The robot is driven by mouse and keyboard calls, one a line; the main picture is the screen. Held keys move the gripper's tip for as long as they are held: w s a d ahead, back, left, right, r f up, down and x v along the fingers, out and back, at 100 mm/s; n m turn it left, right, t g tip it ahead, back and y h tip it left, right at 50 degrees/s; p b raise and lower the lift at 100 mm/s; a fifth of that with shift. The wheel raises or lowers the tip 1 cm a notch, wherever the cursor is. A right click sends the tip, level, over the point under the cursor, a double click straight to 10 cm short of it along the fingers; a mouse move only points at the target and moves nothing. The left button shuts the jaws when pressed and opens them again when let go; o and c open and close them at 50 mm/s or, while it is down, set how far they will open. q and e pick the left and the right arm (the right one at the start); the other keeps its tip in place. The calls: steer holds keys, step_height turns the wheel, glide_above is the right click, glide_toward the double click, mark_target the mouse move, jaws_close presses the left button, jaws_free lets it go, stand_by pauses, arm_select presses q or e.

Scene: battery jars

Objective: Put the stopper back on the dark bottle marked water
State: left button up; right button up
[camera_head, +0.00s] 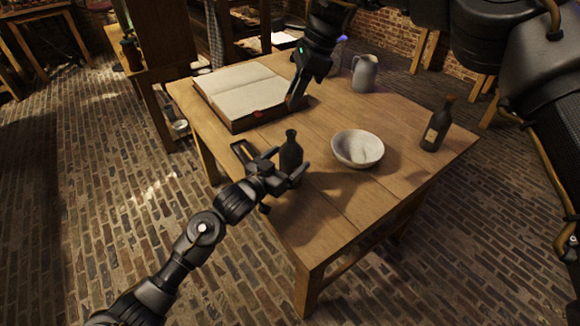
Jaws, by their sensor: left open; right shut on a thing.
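A dark bottle (291,152) stands upright near the table's left front edge. No stopper can be made out in its mouth, and any marking on it cannot be read. My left gripper (288,170) is open low at this bottle and hides its base; contact cannot be told. A second dark bottle (436,128) with a pale label stands upright at the right; its label is too small to read. My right gripper (292,99) is shut above the table by the book's right edge. What it holds is too small and dark to see clearly, perhaps the stopper.
An open book (243,88) lies at the back left of the wooden table (325,215). A white bowl (357,149) stands between the bottles, and a grey jug (364,73) at the back. The front right tabletop is clear.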

arm_select(q)
steer(key=shift+x, duration=1.05)
steer(key=shift+c, duration=0.4)
steer(key=c, duration=1.4)
arm_select(e)
glide_above(289, 133)
steer(key=d, duration=0.2)
steer(key=shift+a+f, duration=0.15)
steer(key=shift+f, duration=1.1)
steer(key=shift+a+f, duration=0.1)
steer(key=shift+f, duration=1.1)
steer(key=shift+f, duration=0.1)
steer(key=shift+f, duration=0.8)
steer(key=shift+f, duration=0.65)
